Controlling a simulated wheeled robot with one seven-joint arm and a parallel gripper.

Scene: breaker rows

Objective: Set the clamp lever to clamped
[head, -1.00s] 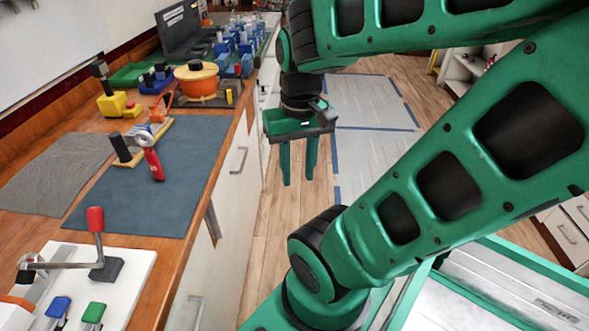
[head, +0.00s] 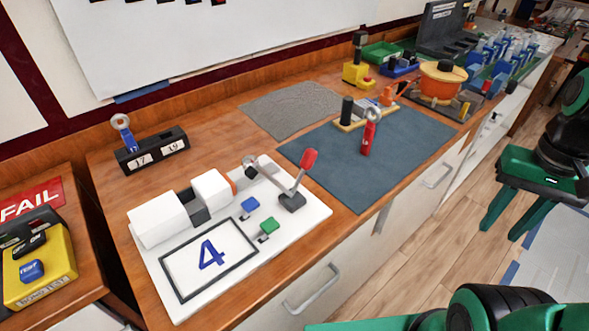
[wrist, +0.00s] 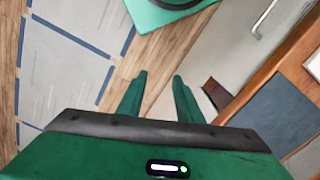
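A lever with a red knob (head: 309,159) and a grey arm stands on a white base plate (head: 305,226) on the wooden counter in the head view. Its knob is raised above a dark block, and a grey bar runs from there to the left, towards a small ring-shaped end by the white blocks (head: 211,189). I take this for the clamp lever. My gripper (head: 501,233) hangs over the floor at the right, well away from the plate. In the wrist view my gripper (wrist: 160,76) has its two fingers apart with nothing between them. The lever is not in the wrist view.
The plate also carries a blue tab (head: 250,206), a green tab (head: 269,227) and a framed number 4. A blue-grey mat (head: 400,150) with a red-handled ring tool (head: 367,138) lies behind. A yellow tester (head: 40,270) is at the left. The floor beside the counter is clear.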

